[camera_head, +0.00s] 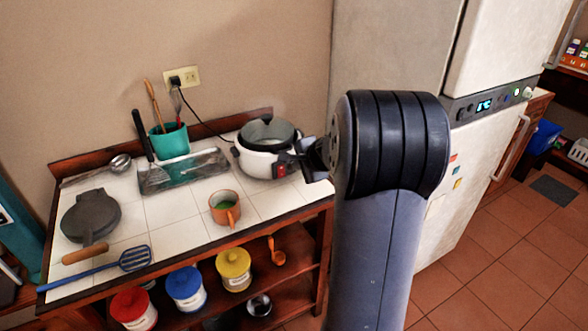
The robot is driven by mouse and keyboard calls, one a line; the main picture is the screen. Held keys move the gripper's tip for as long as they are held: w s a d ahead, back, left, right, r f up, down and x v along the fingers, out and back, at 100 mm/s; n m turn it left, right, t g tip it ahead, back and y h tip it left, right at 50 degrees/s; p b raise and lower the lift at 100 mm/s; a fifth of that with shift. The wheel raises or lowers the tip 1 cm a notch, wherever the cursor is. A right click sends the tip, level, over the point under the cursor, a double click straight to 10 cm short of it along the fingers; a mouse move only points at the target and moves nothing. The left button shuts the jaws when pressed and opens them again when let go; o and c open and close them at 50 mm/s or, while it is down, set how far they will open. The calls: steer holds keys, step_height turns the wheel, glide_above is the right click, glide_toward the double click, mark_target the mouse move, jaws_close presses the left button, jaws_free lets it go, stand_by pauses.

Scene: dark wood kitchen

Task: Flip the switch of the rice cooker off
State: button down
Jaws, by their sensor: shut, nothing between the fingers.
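The rice cooker (256,164) is a white pot with a dark inner bowl, standing at the right end of the tiled counter. Its red switch (281,169) is on its front right side. My gripper (297,164) is shut and empty, at the right side of the cooker close to the red switch. I cannot tell whether the fingers touch the switch or which way the switch is set. My arm hides part of the gripper and the area to the right of the cooker.
A black cord runs from the cooker to the wall outlet (185,77). A white refrigerator (395,60) stands behind my arm.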

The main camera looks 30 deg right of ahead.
steer(key=shift+w+r+v, duration=0.1)
steer(key=shift+r+v, duration=0.05)
steer(key=shift+v, duration=0.8)
steer(key=shift+w+r+v, duration=0.15)
steer(key=shift+v, duration=0.8)
